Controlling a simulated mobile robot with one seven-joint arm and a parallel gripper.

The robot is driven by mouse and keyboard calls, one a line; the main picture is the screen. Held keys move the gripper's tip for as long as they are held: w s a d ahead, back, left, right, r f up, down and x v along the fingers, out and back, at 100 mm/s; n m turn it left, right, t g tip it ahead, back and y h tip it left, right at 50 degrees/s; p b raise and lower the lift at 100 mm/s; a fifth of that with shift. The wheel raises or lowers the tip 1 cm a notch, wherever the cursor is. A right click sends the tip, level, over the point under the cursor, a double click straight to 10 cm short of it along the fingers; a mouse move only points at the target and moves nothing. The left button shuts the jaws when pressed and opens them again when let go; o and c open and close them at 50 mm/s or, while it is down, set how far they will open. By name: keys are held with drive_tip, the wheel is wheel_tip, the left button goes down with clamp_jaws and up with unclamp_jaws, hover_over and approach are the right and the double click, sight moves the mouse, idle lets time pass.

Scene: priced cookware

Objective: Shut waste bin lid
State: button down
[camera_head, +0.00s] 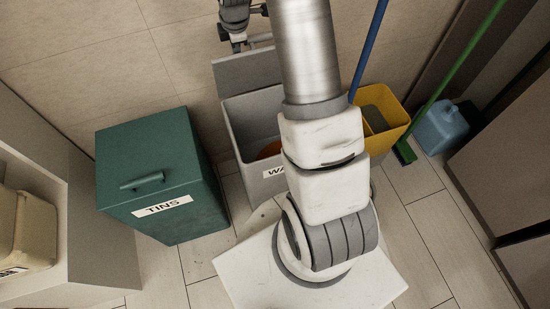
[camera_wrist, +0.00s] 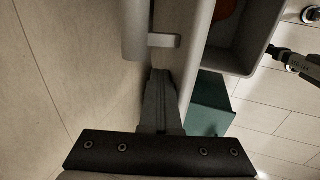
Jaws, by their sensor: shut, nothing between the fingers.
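The grey waste bin (camera_head: 245,125) stands against the wall, its label partly hidden by my arm. Its grey lid (camera_head: 247,72) is open, standing up at the back edge. In the wrist view the lid (camera_wrist: 197,45) is seen edge-on, with a grey handle (camera_wrist: 163,40) on its wall-facing side. My gripper (camera_head: 239,44) is at the top of the head view, just behind the lid's upper edge. In the wrist view my gripper (camera_wrist: 160,75) is shut and empty, between wall and lid, close to the handle; I cannot tell whether it touches.
A green TINS bin (camera_head: 155,170) with its lid shut stands left of the waste bin. A yellow bucket (camera_head: 385,110) stands to the right, with blue and green poles (camera_head: 455,80) and a blue jug (camera_head: 442,125) beyond. An orange thing (camera_head: 268,150) lies inside the waste bin.

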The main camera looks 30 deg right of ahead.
drive_tip(key=shift+s+a+f+b, duration=0.15)
drive_tip(key=shift+s+f+b, duration=0.15)
drive_tip(key=shift+s, duration=0.35)
drive_tip(key=shift+s+a+f+b, duration=0.1)
drive_tip(key=shift+s+f+b, duration=0.2)
drive_tip(key=shift+s, duration=0.3)
drive_tip(key=shift+s+a+f+b, duration=0.2)
drive_tip(key=shift+s+f+b, duration=0.5)
drive_tip(key=shift+s, duration=0.3)
drive_tip(key=shift+s+a+f+b, duration=0.2)
drive_tip(key=shift+s+f+b, duration=0.4)
drive_tip(key=shift+s, duration=0.4)
drive_tip(key=shift+f, duration=0.1)
drive_tip(key=s+f+b, duration=0.2)
drive_tip(key=s+f, duration=0.1)
drive_tip(key=shift+s+a+f+b, duration=0.1)
drive_tip(key=shift+s+a+b, duration=0.2)
drive_tip(key=shift+a+b, duration=0.05)
